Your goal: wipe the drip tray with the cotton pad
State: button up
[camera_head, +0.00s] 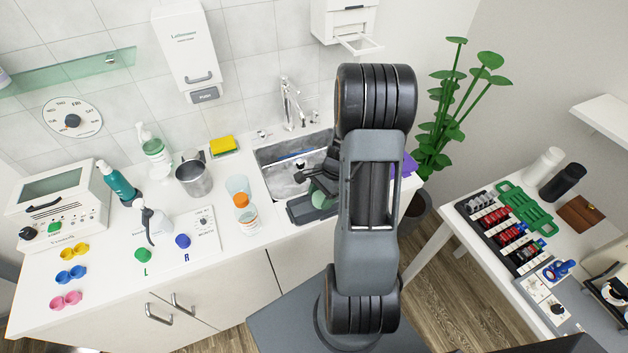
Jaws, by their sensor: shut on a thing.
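A dark grey drip tray (298,212) lies on the counter along the front edge of the sink. My dark gripper (306,178) is over the sink's front side and the tray, partly hidden by my own arm. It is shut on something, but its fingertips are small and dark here. A pale green rounded thing (322,200) shows right below the gripper, over the tray. I cannot tell whether it is held or lies in the tray. I cannot make out a cotton pad for sure. My arm hides the tray's right end.
The steel sink (278,178) with its tap (290,105) is behind the tray. Orange-and-white cups (243,208) and a metal beaker (194,178) stand to the left. A yellow sponge (222,145) lies behind. A purple thing (408,165) is right of my arm.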

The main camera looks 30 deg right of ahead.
jog(key=shift+a+r, duration=0.1)
jog(key=shift+a, duration=0.4)
jog(key=shift+w+a, duration=0.1)
jog(key=shift+a, duration=0.25)
notch_tip(320, 180, up, 8)
jog(key=p, duration=0.6)
